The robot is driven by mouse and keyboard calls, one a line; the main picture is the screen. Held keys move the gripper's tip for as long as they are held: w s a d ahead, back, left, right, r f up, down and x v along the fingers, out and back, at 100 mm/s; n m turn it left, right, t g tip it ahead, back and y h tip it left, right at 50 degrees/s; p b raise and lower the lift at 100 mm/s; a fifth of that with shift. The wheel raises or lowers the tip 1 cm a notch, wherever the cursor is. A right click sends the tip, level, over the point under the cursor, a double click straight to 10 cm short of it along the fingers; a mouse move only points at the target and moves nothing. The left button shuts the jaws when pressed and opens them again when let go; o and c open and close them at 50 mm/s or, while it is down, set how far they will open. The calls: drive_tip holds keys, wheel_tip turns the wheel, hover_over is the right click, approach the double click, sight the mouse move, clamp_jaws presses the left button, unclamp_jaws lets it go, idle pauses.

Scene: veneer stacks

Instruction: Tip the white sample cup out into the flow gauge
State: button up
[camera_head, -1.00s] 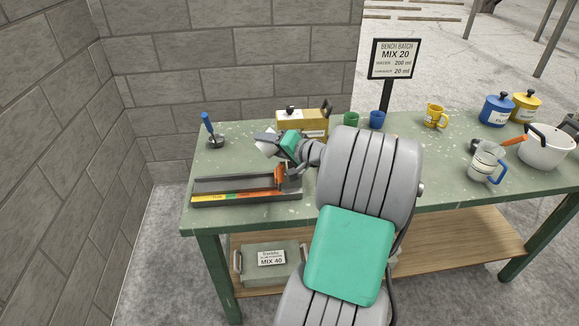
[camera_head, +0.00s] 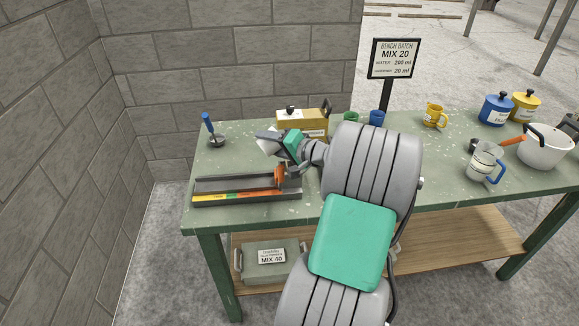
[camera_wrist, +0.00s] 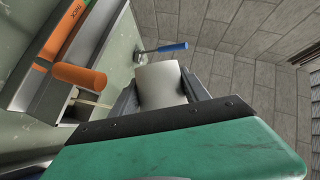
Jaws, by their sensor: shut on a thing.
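My gripper (camera_head: 277,140) is shut on the white sample cup (camera_head: 267,147), above the back right part of the flow gauge. The cup looks tilted in the head view, and its mouth and contents cannot be made out. In the wrist view the white cup (camera_wrist: 161,84) sits between the fingers. The flow gauge (camera_head: 222,199) is a long grey trough on the bench's left end, with a yellow, green and orange strip along its front. An orange handle (camera_wrist: 80,75) stands at its right end. I cannot see any poured material in the trough.
A blue-handled tool (camera_head: 208,124) stands behind the gauge. A yellow box (camera_head: 296,121) is close behind my gripper. The block wall is behind.

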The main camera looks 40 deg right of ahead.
drive_tip(key=shift+d+r+m+y+p, duration=0.1)
drive_tip(key=shift+r+m+y+p, duration=0.2)
drive_tip(key=shift+m+p, duration=0.25)
idle(0.5)
drive_tip(key=shift+m+t+y, duration=0.3)
drive_tip(key=shift+m+t, duration=0.2)
drive_tip(key=shift+m, duration=0.15)
drive_tip(key=shift+s+d+f+b, duration=0.1)
drive_tip(key=shift+d+f+b, duration=0.15)
drive_tip(key=shift+f+b, duration=0.7)
drive_tip(key=shift+d+f+b, duration=0.25)
drive_tip(key=shift+f+b, duration=0.15)
drive_tip(key=shift+f, duration=1.05)
drive_tip(key=shift+s+d+f+b, duration=0.1)
drive_tip(key=shift+d+f+b, duration=0.15)
drive_tip(key=shift+f+b, duration=0.7)
drive_tip(key=shift+w+p, duration=0.1)
drive_tip(key=shift+p, duration=0.4)
